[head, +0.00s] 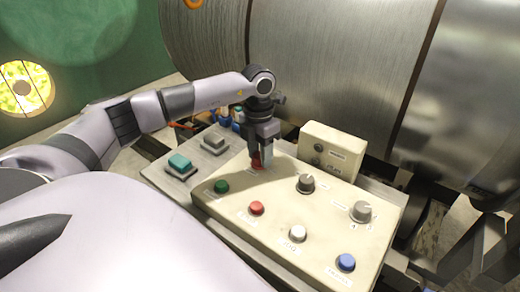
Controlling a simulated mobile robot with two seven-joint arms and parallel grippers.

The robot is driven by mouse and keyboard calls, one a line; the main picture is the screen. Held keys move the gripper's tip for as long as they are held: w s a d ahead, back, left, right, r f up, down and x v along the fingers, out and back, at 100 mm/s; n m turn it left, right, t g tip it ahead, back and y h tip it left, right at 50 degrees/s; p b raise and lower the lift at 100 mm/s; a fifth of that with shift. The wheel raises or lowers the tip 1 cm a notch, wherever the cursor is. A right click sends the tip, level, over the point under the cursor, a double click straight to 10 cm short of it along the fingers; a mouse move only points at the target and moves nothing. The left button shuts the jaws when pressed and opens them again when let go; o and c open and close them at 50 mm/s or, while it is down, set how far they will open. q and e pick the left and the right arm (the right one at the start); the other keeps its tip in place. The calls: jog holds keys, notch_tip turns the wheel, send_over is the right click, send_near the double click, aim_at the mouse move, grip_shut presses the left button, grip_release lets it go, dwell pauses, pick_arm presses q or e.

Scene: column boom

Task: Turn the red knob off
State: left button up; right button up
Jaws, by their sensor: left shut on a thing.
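The red knob (256,161) sits at the upper left of the cream control panel (330,217). My left gripper (262,158) points down over it from above and is shut on it. The fingers hide part of the knob, so its pointer direction cannot be read. My right gripper is not in view.
A large metal cylinder (325,60) stands close behind.

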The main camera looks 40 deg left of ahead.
aim_at(259, 154)
pick_arm(q)
jog(key=shift+r, duration=0.15)
jog(key=o, duration=1.1)
jog(key=shift+c, duration=0.2)
notch_tip(259, 154, up, 7)
jog(key=shift+a+r+b, duration=0.1)
jog(key=shift+a+b, duration=0.05)
jog(key=shift+b, duration=0.3)
